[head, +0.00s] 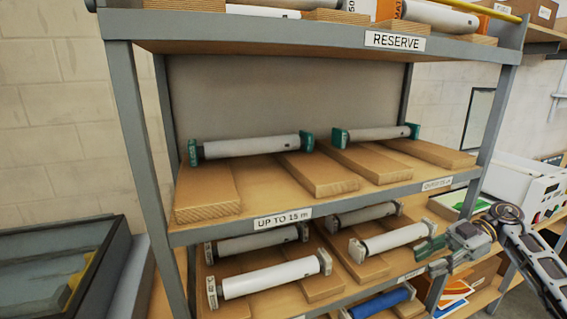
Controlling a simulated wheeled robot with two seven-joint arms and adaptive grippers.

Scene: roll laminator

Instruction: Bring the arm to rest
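My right gripper (431,257) is at the right, in front of the shelf rack's right post, near the lower shelf. Its two fingers point left and stand apart, with nothing visible between them. Its fingertips are close to the end of a white roll (393,238) on the lower shelf; I cannot tell whether they touch. My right arm comes in from the lower right. My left gripper is not in view.
A grey rack (138,150) holds white rolls on wooden blocks, including two with green end caps (250,146) (375,134). A blue roll (380,303) lies below. A white machine (525,185) stands right. A dark tray (60,265) is at lower left.

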